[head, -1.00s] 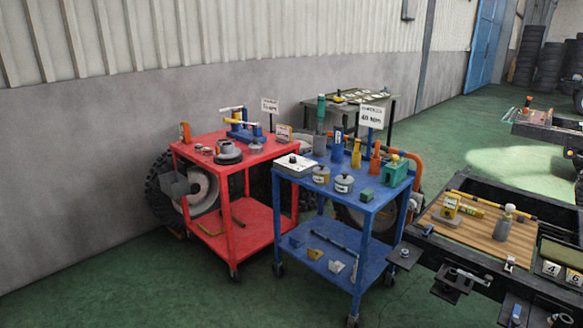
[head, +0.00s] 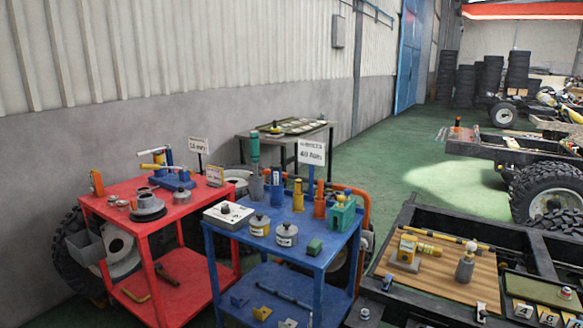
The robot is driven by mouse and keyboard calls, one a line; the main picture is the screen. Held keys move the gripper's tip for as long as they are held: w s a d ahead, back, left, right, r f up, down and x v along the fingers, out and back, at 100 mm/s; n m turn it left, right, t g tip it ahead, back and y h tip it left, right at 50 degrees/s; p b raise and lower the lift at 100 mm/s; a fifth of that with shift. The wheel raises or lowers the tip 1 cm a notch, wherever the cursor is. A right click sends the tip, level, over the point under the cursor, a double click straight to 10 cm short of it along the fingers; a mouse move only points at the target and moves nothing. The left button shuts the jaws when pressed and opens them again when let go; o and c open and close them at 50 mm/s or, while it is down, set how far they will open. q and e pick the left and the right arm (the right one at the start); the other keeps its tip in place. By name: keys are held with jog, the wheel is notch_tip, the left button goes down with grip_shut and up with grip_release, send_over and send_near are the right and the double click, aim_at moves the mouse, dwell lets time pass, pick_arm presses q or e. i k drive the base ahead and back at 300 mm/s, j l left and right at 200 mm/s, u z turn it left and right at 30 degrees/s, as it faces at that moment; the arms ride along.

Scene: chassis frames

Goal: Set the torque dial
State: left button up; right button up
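A white box with a dark knob on top, which looks like the torque dial (head: 229,214), sits at the near left corner of the blue cart's (head: 318,262) top shelf. The knob's setting is too small to read. A white sign (head: 312,153) on a post at the back of the blue cart appears to read 40 Nm. Neither of my grippers is in view.
A red cart (head: 120,199) with tools stands left of the blue one. Several canisters and upright tools crowd the blue top. A black chassis frame with a wooden board (head: 437,276) is at right. Green floor (head: 400,180) is clear behind.

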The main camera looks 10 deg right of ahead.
aim_at(225, 210)
jog(key=i+z, duration=0.15)
jog(key=z, duration=0.25)
jog(key=i+j+z, duration=0.15)
jog(key=z, duration=0.3)
jog(key=i+j+z, duration=0.3)
jog(key=j, duration=0.35)
jog(key=i+j+z, duration=0.15)
jog(key=j, duration=0.25)
jog(key=i+j, duration=0.2)
jog(key=j, duration=0.15)
jog(key=i+j+z, duration=0.1)
jog(key=i+j, duration=0.25)
jog(key=j, duration=0.3)
